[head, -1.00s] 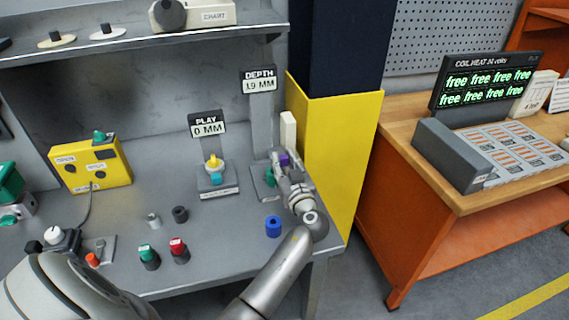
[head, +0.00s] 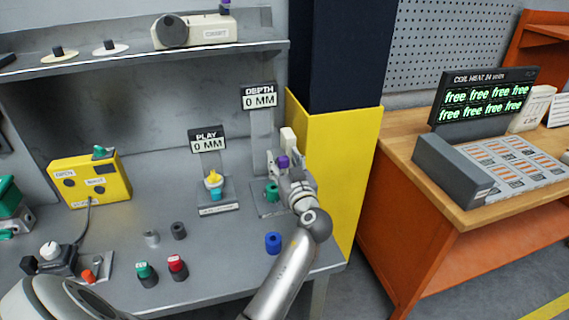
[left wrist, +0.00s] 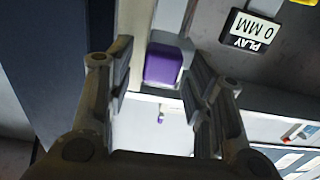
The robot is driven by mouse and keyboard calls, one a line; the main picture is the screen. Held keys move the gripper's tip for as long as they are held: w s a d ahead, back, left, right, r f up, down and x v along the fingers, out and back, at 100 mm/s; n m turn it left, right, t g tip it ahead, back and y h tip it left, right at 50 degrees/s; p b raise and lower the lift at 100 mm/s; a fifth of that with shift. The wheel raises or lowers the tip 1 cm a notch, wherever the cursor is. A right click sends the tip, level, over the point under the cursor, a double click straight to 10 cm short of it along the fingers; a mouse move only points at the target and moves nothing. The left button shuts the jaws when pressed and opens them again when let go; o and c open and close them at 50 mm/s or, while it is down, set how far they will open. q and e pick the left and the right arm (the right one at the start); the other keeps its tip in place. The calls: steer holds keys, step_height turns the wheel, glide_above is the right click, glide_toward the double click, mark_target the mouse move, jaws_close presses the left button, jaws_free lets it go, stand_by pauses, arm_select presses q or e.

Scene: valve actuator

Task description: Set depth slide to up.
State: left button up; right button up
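The depth station stands at the back right of the grey bench, with a post and a DEPTH sign (head: 259,97) that reads 0 MM. A purple knob (head: 283,161) sits by a white upright block (head: 287,139) on this station. My left gripper (head: 286,172) is at the knob, its fingers pointing up and away. In the left wrist view, the purple knob (left wrist: 164,66) lies between the two spread fingers, with a gap on the left and close to the right finger. Contact on the right cannot be told. My right gripper is not in view.
The PLAY station (head: 208,139), reading 0 MM, stands left of the depth station. A blue ring (head: 273,243) lies in front. A yellow box (head: 90,179) is at the left, and a yellow pillar (head: 335,170) rises close at the right. A shelf (head: 140,60) hangs above.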

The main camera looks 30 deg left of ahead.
arm_select(q)
steer(key=shift+f, duration=0.1)
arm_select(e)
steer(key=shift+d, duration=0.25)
arm_select(q)
steer(key=shift+d, duration=0.15)
steer(key=v, duration=0.7)
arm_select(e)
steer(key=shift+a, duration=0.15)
arm_select(q)
steer(key=shift+s, duration=0.15)
